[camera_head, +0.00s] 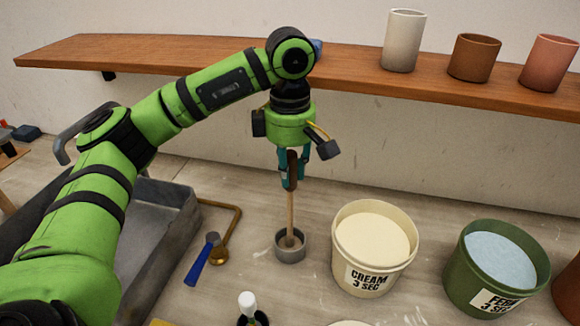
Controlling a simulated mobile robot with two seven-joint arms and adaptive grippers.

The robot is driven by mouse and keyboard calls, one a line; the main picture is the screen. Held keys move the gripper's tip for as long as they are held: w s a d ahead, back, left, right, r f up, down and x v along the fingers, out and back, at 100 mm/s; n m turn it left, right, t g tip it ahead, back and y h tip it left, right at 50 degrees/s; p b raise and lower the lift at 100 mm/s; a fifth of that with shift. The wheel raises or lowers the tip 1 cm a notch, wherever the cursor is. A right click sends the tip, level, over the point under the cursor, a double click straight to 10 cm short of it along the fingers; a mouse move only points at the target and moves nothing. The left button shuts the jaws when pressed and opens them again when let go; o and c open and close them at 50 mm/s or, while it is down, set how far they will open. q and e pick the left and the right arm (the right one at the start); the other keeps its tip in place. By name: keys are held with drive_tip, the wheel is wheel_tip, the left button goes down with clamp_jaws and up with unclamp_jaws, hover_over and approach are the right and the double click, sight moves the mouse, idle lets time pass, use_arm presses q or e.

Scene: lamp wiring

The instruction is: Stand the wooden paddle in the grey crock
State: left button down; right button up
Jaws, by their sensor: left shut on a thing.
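The wooden paddle (291,213) hangs upright below my left gripper (289,182), which is shut on its dark upper end. The pale shaft runs straight down to the small grey crock (291,255) on the worktop. The paddle's lower end shows within the crock's rim; I cannot tell whether it touches the bottom. My right gripper is not in view.
A cream bucket (370,275) and a green bucket (470,298) stand right of the crock. A blue-handled tool (200,262) and a grey basin (172,193) lie left. A wooden shelf (345,62) with several pots runs behind my gripper.

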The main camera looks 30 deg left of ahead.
use_arm(q)
drive_tip(key=shift+f+b, duration=0.55)
idle(0.4)
drive_tip(key=c, duration=1)
unclamp_jaws()
drive_tip(key=shift+o, duration=0.2)
wheel_tip(320, 180, up, 12)
drive_tip(key=shift+r, duration=0.1)
